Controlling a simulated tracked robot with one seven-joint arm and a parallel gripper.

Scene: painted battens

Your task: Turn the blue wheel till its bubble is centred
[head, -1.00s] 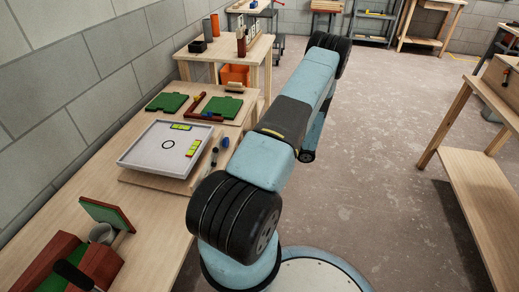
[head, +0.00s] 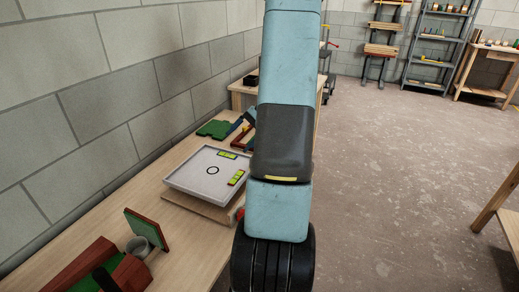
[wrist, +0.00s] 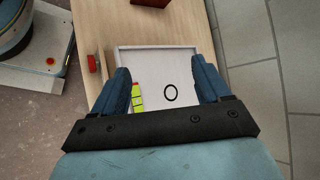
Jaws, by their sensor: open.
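The white tray (head: 182,183) with a black ring on its floor lies on a wooden board on the bench. It carries two yellow-green vials, one at the far side (head: 228,155) and one at the right (head: 236,177). I cannot read their bubbles. In the wrist view my gripper (wrist: 160,64) is open and empty over the tray (wrist: 157,51), with the right-hand vial (wrist: 137,97) and the ring between its blue fingers. A red wheel (wrist: 92,63) shows left of the left finger. I see no blue wheel; my arm and gripper cover part of the tray's surroundings.
A green-faced panel (head: 146,228) and a grey cup (head: 138,247) stand nearer on the bench, by red-brown blocks (head: 80,268). A green piece (head: 214,129) lies beyond the tray. The wall is close on the left; open floor lies right.

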